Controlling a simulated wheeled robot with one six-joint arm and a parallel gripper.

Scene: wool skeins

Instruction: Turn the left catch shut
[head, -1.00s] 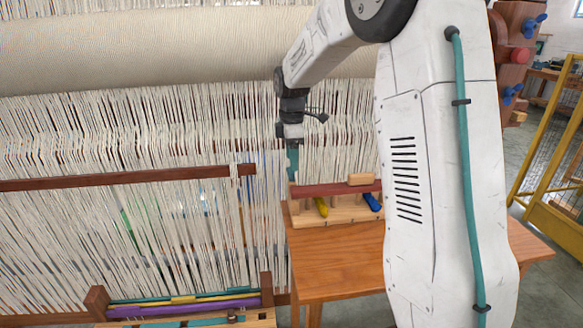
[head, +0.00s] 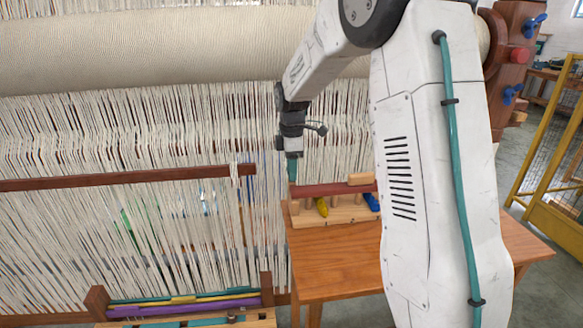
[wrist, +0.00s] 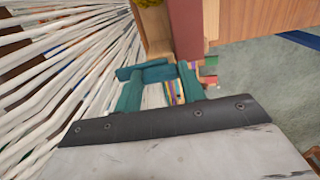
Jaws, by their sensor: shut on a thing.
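A wooden rack (head: 345,216) stands on the table, with a dark red bar (head: 325,190) along its top. The bar also shows in the wrist view (wrist: 186,30). A pale wooden block, apparently the right catch (head: 360,179), lies on the bar toward its right. My gripper (head: 292,178) is at the left end of the bar, pointing down.
A yellow skein (head: 321,206) and a blue skein (head: 371,202) are in the rack. The loom's white warp threads (head: 130,240) stand close left of my gripper. The table's front top (head: 340,255) is clear. A yellow mesh fence (head: 550,150) is at far right.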

